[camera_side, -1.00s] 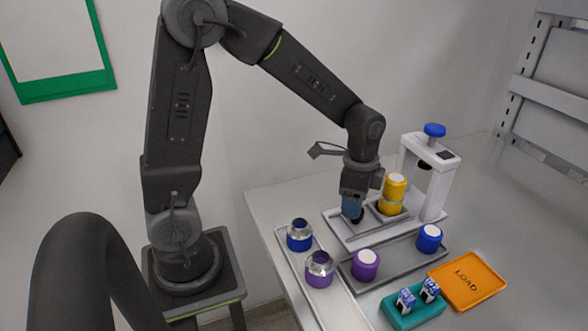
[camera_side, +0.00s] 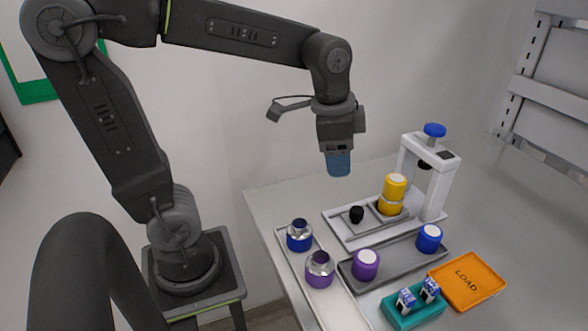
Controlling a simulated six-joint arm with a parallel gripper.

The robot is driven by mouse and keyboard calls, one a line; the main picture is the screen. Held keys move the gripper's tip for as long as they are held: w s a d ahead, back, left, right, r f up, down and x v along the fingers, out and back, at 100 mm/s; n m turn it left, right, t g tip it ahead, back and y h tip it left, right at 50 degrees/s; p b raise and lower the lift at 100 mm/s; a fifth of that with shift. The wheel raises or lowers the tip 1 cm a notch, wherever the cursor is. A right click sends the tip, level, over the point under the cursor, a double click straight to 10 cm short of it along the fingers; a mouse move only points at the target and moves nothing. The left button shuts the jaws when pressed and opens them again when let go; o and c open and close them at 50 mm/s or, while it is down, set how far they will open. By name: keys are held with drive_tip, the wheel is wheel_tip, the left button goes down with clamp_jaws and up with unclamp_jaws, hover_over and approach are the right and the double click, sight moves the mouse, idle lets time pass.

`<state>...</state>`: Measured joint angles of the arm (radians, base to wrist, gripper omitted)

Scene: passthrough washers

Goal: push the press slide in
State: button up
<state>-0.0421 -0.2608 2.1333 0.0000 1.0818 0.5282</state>
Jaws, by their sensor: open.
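The white press (camera_side: 442,190) stands at the back right of the table, with a blue knob (camera_side: 434,130) on top. Its slide (camera_side: 362,226) is a pale plate at the press's left side with a small black knob (camera_side: 356,213) upright on it. A stack of two yellow pieces with a white top (camera_side: 395,188) sits beside the black knob, left of the press arch. My gripper (camera_side: 339,172), with blue fingers, is open and empty. It hangs above and to the left of the black knob, apart from it.
A grey tray in front holds a purple cup (camera_side: 366,265) and a blue cup (camera_side: 429,238). A pale strip at left holds two metal-topped pieces (camera_side: 300,235). A teal block (camera_side: 413,307) and an orange LOAD tray (camera_side: 467,281) lie at front right.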

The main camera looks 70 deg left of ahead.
drive_tip(key=s+d+n+t, duration=0.1)
drive_tip(key=s+n+t, duration=0.2)
drive_tip(key=s+n, duration=0.2)
drive_tip(key=shift+s+d+f, duration=0.15)
drive_tip(key=shift+s+f, duration=0.15)
drive_tip(key=shift+s, duration=1.55)
drive_tip(key=shift+n, duration=0.3)
drive_tip(key=shift+w, duration=0.1)
drive_tip(key=m+g, duration=0.5)
drive_tip(key=m, duration=0.4)
hover_over(357, 209)
wheel_tip(357, 209, down, 2)
wheel_tip(357, 209, down, 14)
drive_tip(key=shift+r, duration=0.15)
